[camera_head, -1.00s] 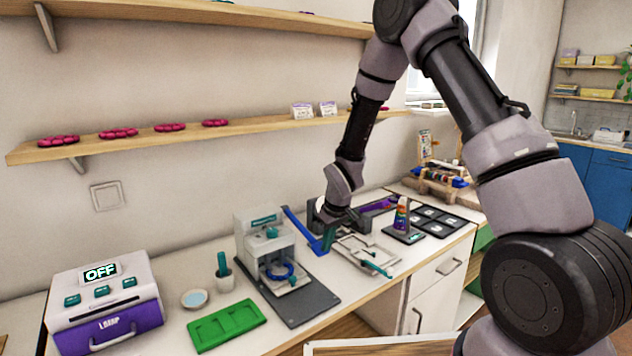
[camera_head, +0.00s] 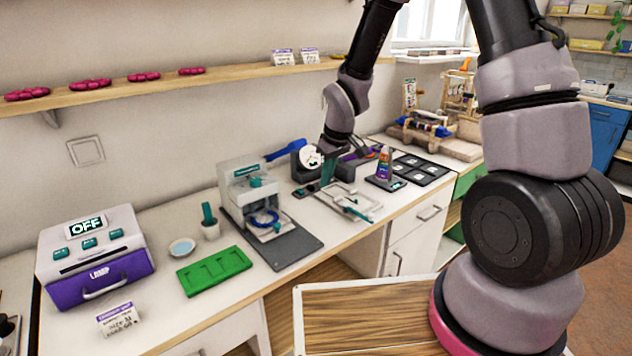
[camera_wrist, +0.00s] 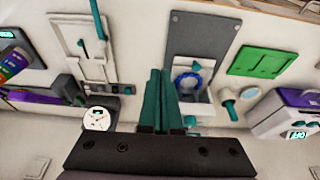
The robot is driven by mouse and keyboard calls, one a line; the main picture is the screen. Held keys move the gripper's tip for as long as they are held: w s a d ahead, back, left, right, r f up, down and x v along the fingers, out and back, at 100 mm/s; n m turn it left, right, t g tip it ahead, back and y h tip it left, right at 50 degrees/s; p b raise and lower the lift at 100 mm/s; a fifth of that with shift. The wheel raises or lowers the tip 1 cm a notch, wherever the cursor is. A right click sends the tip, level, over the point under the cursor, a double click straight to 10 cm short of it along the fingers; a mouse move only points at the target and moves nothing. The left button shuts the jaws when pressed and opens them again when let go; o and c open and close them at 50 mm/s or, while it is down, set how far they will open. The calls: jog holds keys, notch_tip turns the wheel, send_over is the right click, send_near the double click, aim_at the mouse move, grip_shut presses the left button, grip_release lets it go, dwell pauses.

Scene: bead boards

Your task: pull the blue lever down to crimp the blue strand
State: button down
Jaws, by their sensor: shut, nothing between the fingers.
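The blue lever (camera_head: 285,150) is raised, its thicker end pointing up and right behind the white press. It stands beside a dark crimping device (camera_head: 303,170) with a purple lever (camera_head: 357,154) on its right. My gripper (camera_head: 328,174) is shut and empty, fingers down in front of the dark device, apart from the blue lever. In the wrist view its teal fingers (camera_wrist: 160,98) are together. A white round dial (camera_wrist: 98,118) shows left of them there; the blue lever is not visible in that view. I cannot make out a blue strand in the crimping device.
The white press (camera_head: 240,185) holds a blue ring (camera_head: 264,218) on its dark base. A white board (camera_head: 345,203) with a teal clamp lies in front of my gripper. A green tray (camera_head: 213,270), a small dish (camera_head: 182,247) and the purple lamp box (camera_head: 95,255) stand left.

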jog(key=shift+s+d+r, duration=0.35)
jog(key=shift+s, duration=0.2)
jog(key=shift+s+d+r, duration=0.35)
jog(key=shift+s, duration=0.15)
jog(key=s+d+r+m+t, duration=0.1)
jog(key=s+d+r+m, duration=0.2)
jog(key=r, duration=0.6)
jog(key=s+d+r+m+t, duration=0.1)
jog(key=d+r+m, duration=0.1)
jog(key=d+r, duration=0.5)
jog(key=s+d+r+m+t, duration=0.2)
jog(key=s+r+m, duration=0.4)
jog(key=s+r, duration=0.7)
jog(key=shift+s+d+r+t, duration=0.15)
jog(key=shift+s+d+t, duration=0.2)
jog(key=shift+d, duration=0.45)
